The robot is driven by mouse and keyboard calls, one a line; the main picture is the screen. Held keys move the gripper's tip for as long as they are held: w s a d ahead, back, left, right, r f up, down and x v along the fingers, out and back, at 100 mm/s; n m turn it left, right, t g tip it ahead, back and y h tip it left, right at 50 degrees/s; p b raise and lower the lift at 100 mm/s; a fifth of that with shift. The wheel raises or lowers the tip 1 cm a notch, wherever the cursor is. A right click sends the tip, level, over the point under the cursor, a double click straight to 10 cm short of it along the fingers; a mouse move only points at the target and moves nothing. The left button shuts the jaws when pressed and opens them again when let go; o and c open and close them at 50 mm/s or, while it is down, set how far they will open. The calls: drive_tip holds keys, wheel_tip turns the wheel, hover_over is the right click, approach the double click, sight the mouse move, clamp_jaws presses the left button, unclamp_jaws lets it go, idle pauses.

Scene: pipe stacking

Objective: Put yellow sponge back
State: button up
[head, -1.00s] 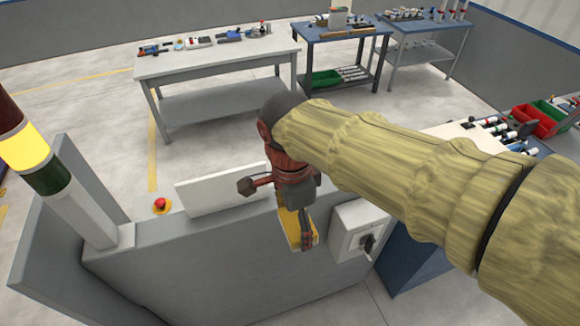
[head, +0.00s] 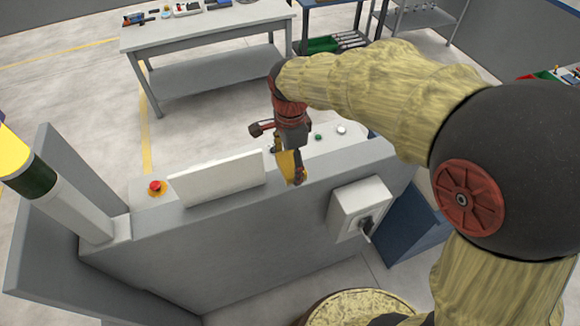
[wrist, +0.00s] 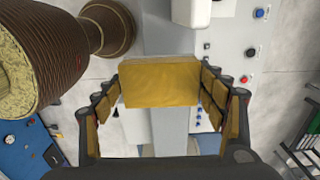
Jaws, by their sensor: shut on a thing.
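The yellow sponge (wrist: 160,84) is a mustard block held between the two padded fingers of my gripper (wrist: 161,95) in the wrist view. The fingers touch its left and right ends. In the head view, my gripper (head: 291,171) points down at the grey console (head: 250,236), near its top front edge and right of the white panel. The sponge (head: 286,163) shows there as a small yellow patch, partly covered by a finger. I cannot tell whether it touches the console top.
A white upright panel (head: 218,178) and a red emergency button (head: 155,187) are on the console left of my gripper. Small buttons (head: 318,137) lie to the right. A switch box (head: 358,208) juts from the front. A signal tower (head: 62,192) stands at the left.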

sight(290, 158)
drive_tip(key=shift+w+d+f, duration=0.1)
drive_tip(key=shift+w+f, duration=0.3)
drive_tip(key=shift+f, duration=0.2)
drive_tip(key=shift+w+f, duration=0.4)
drive_tip(key=shift+f, duration=0.15)
wheel_tip(290, 158, down, 3)
drive_tip(key=shift+w+f, duration=0.1)
drive_tip(key=shift+w, duration=0.05)
drive_tip(key=o, duration=1)
drive_tip(key=shift+o, duration=0.2)
wheel_tip(290, 158, up, 12)
drive_tip(key=shift+r, duration=0.1)
drive_tip(key=shift+s+d+r, duration=0.25)
drive_tip(key=s+d+r+n+t, duration=0.2)
drive_tip(key=s+d+n, duration=0.5)
drive_tip(key=s, duration=0.2)
drive_tip(key=s+d+r+n+t, duration=0.2)
drive_tip(key=s+d+n, duration=0.4)
drive_tip(key=s, duration=0.4)
drive_tip(key=shift+s+d+r+n+t, duration=0.3)
drive_tip(key=shift+d+n+t, duration=0.05)
drive_tip(key=shift+n+t, duration=0.5)
